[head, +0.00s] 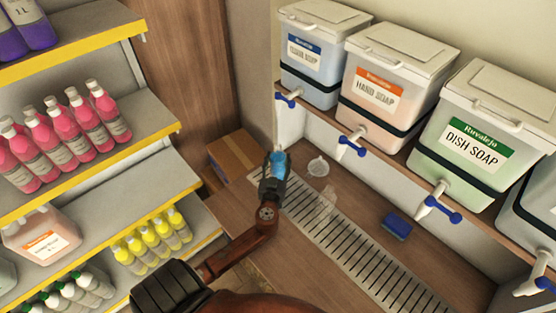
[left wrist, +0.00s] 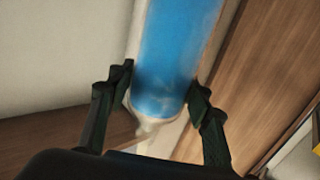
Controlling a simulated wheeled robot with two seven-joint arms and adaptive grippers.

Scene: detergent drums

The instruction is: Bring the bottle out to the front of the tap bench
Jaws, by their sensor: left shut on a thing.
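A clear bottle with blue liquid (head: 278,158) is held at the end of my left arm, over the back left corner of the tap bench (head: 268,262). My left gripper (head: 273,178) is shut on it. In the left wrist view the blue bottle (left wrist: 170,55) stands between the two dark fingers (left wrist: 160,100), and its far end runs out of the picture. The bench has a slotted metal drain grate (head: 350,255). My arm hides part of the bench's left side. My right gripper is not in view.
Soap drums with blue-handled taps stand on a ledge above the bench, including the hand soap drum (head: 375,85). A translucent funnel (head: 318,166), a faint clear object (head: 326,203) and a blue sponge (head: 397,226) are on the bench. Bottle shelves (head: 90,165) stand left; a cardboard box (head: 232,155) is behind.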

